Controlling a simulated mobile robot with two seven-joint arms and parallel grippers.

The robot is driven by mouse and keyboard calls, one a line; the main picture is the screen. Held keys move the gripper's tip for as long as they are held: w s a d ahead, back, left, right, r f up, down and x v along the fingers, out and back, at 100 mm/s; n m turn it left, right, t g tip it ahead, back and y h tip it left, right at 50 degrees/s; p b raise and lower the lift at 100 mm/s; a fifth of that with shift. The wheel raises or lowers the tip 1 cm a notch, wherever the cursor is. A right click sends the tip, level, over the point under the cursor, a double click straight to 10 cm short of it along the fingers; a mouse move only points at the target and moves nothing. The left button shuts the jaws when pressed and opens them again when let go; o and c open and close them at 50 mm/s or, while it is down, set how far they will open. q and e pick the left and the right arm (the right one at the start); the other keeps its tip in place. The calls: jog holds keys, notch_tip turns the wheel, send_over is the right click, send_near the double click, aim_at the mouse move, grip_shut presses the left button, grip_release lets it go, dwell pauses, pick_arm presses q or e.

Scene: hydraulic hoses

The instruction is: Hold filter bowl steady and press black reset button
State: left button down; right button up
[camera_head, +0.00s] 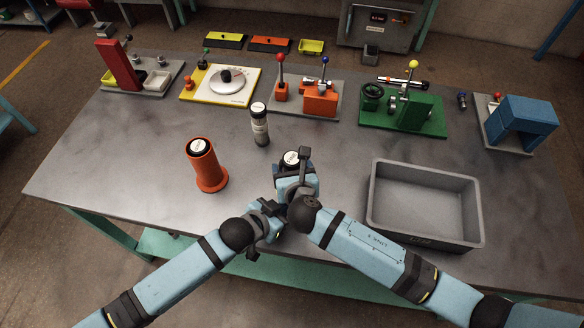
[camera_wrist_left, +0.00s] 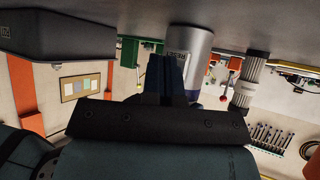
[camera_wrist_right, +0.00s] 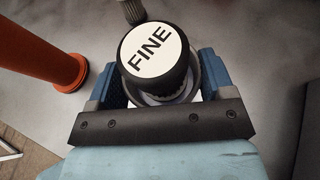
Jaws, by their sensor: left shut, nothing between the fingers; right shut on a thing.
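The filter bowl, a grey cylinder with a black cap and a white disc lettered FINE (camera_wrist_right: 150,47), stands near the table's front edge; its top shows in the head view (camera_head: 291,158). My right gripper (camera_head: 296,172) is shut around it, with one finger on each side in the right wrist view (camera_wrist_right: 157,85). My left gripper (camera_head: 272,209) is shut and empty, low beside the bowl. In the left wrist view its closed fingertips (camera_wrist_left: 175,72) overlap the silver bowl (camera_wrist_left: 194,45); I cannot tell whether they touch. I cannot make out a separate black reset button.
An orange cylinder (camera_head: 207,170) stands to the left, and a grey-and-black cylinder (camera_head: 260,128) behind. A grey bin (camera_head: 424,228) is at the right. Several fixtures, including a green one (camera_head: 405,112), line the table's back. The table's left front is clear.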

pick_arm(q)
jog(key=shift+s+a, duration=0.2)
jog(key=shift+s, duration=0.7)
jog(key=shift+s+a, duration=0.2)
jog(key=shift+s, duration=0.75)
jog(key=shift+s+a, duration=0.2)
jog(key=shift+s, duration=0.7)
jog(key=shift+f, duration=0.1)
pick_arm(e)
jog(key=o, duration=1.1)
jog(key=shift+c, duration=0.2)
jog(key=shift+s, duration=0.1)
